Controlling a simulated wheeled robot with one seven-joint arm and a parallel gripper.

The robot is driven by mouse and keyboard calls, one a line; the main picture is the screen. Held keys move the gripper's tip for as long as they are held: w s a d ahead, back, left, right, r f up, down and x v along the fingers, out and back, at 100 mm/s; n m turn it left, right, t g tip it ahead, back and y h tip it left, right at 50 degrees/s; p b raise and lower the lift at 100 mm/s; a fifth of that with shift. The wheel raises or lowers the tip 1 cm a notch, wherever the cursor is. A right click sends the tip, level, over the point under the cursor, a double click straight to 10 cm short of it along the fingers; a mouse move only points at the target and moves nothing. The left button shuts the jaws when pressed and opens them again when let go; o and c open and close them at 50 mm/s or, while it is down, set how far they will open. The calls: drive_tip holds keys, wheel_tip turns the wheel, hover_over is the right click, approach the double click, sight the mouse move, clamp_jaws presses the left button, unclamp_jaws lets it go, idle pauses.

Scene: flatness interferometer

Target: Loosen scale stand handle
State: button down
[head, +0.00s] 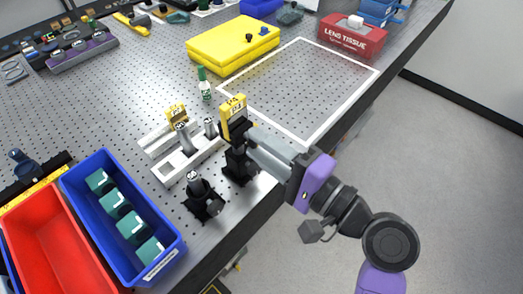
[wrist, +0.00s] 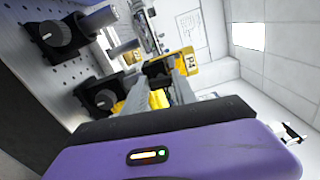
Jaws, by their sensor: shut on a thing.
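A black stand (head: 238,163) with a yellow tag marked P4 (head: 234,117) on top stands near the right edge of the table. My gripper (head: 252,137) reaches it from the right, with its fingers against the upper part of the stand, just below the tag. The fingers are shut on the stand's handle, which they mostly hide in the head view. The wrist view shows the tag (wrist: 184,66) beyond the fingertips (wrist: 164,84) and some yellow between the fingers. The turn of the handle cannot be made out.
A low black mount (head: 202,196) with a grey post stands left of the stand. A white slotted rail (head: 183,160) lies behind. A blue bin (head: 170,262) with teal blocks stands at lower left. A white outlined area (head: 315,85) of the table is bare.

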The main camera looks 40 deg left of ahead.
drive_tip(key=shift+f+n+b, duration=0.1)
drive_tip(key=shift+n+b, duration=0.2)
drive_tip(key=shift+n, duration=0.3)
drive_tip(key=c, duration=1)
unclamp_jaws()
drive_tip(key=d+b, duration=0.1)
drive_tip(key=d, duration=0.7)
drive_tip(key=shift+s, duration=0.35)
